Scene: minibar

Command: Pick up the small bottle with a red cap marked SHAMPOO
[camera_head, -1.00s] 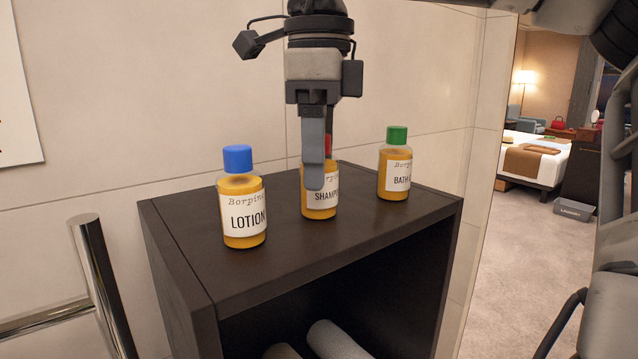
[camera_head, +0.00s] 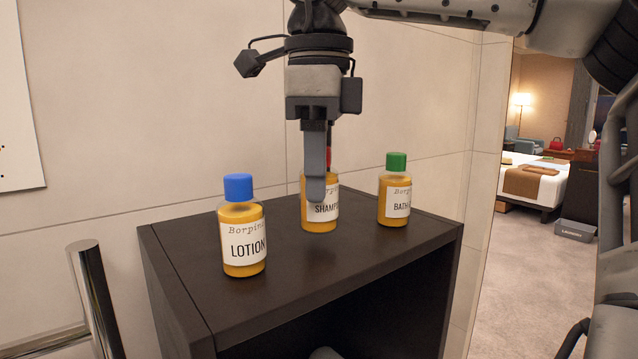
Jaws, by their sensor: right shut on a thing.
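The small bottle marked SHAMPOO (camera_head: 323,212) has orange contents and a red cap, mostly hidden behind a gripper finger. It is upright, between the two other bottles, at the dark shelf unit's top; I cannot tell whether its base touches the surface. My right gripper (camera_head: 318,180) comes down from above and is shut on this bottle, one finger in front of it.
A blue-capped LOTION bottle (camera_head: 242,238) stands to the left, a green-capped BATH bottle (camera_head: 395,195) close to the right. The dark shelf unit (camera_head: 330,275) has bare top in front. A metal rail (camera_head: 92,295) stands at left; a tiled wall (camera_head: 150,110) is behind.

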